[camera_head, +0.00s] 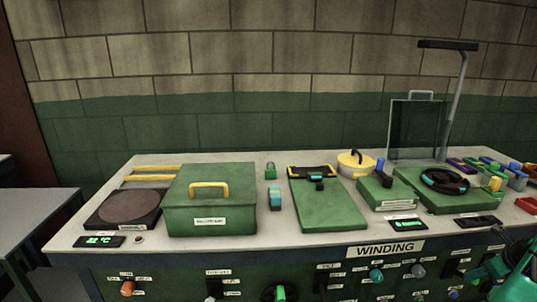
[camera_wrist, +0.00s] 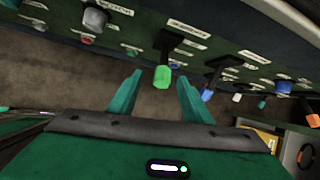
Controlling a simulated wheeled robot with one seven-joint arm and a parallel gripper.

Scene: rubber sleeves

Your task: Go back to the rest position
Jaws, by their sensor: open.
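My gripper (camera_wrist: 158,95) shows in the wrist view with two green fingers spread apart and nothing between them. Beyond the fingertips is a green knob (camera_wrist: 162,76) on the front panel of the bench; I cannot tell how far it is from the fingers. In the head view, part of my green arm shows at the lower right edge, and the fingers are not visible there.
A bench (camera_head: 255,248) marked WINDING carries a green box (camera_head: 210,212) with a yellow handle, a dark round plate (camera_head: 127,206), a green board (camera_head: 328,205), a yellow-lidded pot (camera_head: 355,163) and a black ring (camera_head: 445,181). Knobs, including an orange one (camera_head: 127,288), stick out in front.

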